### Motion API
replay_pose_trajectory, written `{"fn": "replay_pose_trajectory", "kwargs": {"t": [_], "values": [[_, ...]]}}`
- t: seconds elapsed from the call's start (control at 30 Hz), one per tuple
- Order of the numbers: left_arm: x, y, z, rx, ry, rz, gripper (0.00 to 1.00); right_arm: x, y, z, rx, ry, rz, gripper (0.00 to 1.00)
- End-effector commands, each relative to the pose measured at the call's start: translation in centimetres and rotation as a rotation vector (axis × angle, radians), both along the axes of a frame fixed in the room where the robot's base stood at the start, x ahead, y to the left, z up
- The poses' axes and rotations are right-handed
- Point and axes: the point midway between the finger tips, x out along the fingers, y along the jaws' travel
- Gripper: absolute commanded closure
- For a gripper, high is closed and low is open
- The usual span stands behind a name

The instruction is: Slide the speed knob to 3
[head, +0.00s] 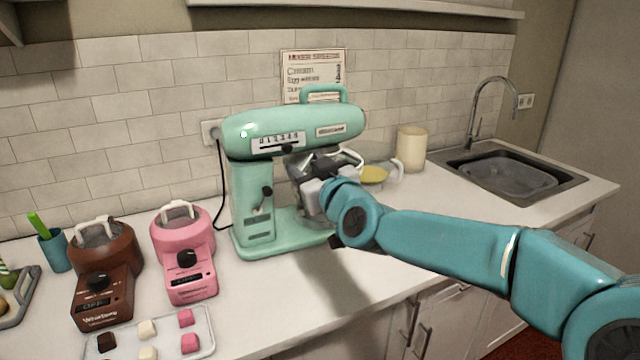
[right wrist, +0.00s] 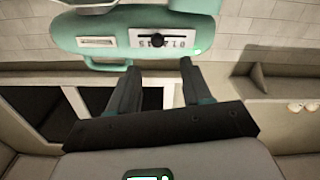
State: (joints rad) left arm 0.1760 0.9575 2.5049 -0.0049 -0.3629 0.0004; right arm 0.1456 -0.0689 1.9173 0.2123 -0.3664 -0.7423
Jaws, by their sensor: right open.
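The mint-green stand mixer (head: 250,195) stands on the counter against the tiled wall. Its speed scale (head: 268,141) is a white plate with small dark marks on the side of the mixer head. The dark speed knob (head: 287,149) sits at the scale's lower edge, right of its middle; its exact number is too small to read. In the right wrist view the scale (right wrist: 175,41) and black knob (right wrist: 152,41) lie above the fingers. My right gripper (head: 312,168) is open and empty, just below the mixer head, apart from the knob. My left gripper is out of view.
A glass bowl with yellow content (head: 373,176) and a cream canister (head: 411,148) stand right of the mixer. Brown (head: 110,265) and pink (head: 183,245) small machines stand to its left, with a sweets tray (head: 205,325) in front. A sink (head: 510,175) is far right.

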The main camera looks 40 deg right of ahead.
Motion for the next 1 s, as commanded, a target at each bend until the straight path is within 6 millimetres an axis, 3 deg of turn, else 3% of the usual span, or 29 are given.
{"fn": "replay_pose_trajectory", "kwargs": {"t": [0.1,0.3,1.0], "values": [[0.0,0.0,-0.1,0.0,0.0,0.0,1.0,-2.7,0.7,0.1,-0.001,-0.002,-0.001,0.51],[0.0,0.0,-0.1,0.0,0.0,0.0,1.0,-5.1,1.3,0.1,0.0,-0.001,0.0,0.51],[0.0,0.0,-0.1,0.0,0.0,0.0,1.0,-5.5,1.4,0.0,0.0,0.0,0.0,0.51]]}}
